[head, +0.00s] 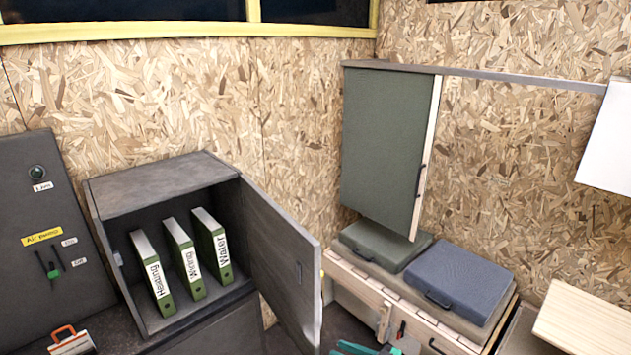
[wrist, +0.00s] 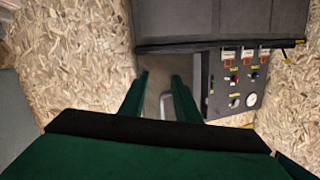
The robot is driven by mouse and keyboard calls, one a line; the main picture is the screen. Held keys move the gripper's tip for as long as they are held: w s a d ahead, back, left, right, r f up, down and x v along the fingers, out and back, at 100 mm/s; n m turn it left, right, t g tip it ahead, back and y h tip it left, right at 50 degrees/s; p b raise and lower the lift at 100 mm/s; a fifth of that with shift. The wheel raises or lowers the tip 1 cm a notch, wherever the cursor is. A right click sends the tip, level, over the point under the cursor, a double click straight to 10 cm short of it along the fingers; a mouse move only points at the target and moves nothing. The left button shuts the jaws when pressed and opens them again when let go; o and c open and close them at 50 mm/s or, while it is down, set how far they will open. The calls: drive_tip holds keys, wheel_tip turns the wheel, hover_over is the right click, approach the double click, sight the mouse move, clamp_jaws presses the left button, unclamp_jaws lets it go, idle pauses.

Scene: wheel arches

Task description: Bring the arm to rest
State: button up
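In the wrist view my gripper (wrist: 160,75) shows two dark green fingers that stand apart with a gap between them. I see nothing held between the fingertips. A grey bar-like piece (wrist: 166,104) shows through the gap; I cannot tell how far beyond the fingers it is. In the head view only a small teal and black part shows at the bottom edge, and I cannot tell which part of my arm it is.
An open grey cabinet (head: 160,180) holds green binders, its door (head: 285,262) swung out to the right. A grey-green wall panel (head: 388,140) hangs above two cases on a wooden chest (head: 400,309). A control panel (wrist: 236,85) shows in the wrist view.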

drive_tip(key=s+a+f+m+t+h, duration=0.1)
drive_tip(key=s+a+f+m+h, duration=0.2)
drive_tip(key=s+f, duration=0.45)
drive_tip(key=s+a+f+m+h, duration=0.3)
drive_tip(key=s+f, duration=0.1)
drive_tip(key=f, duration=0.7)
drive_tip(key=s+f+m+h, duration=0.1)
drive_tip(key=s+f+h, duration=0.1)
drive_tip(key=s, duration=0.5)
drive_tip(key=s+f+m+h, duration=0.2)
drive_tip(key=s+h, duration=0.1)
drive_tip(key=s, duration=0.3)
drive_tip(key=s+r+t+h, duration=0.3)
drive_tip(key=s+r, duration=0.8)
drive_tip(key=s, duration=0.3)
drive_tip(key=s+a+r+t, duration=0.1)
drive_tip(key=s+r, duration=0.3)
drive_tip(key=r, duration=0.5)
drive_tip(key=s+a+r+t, duration=0.1)
drive_tip(key=s+r, duration=0.3)
drive_tip(key=r, duration=0.4)
drive_tip(key=shift+a+r+t, duration=0.35)
drive_tip(key=shift+a+t, duration=0.05)
drive_tip(key=shift+t, duration=0.1)
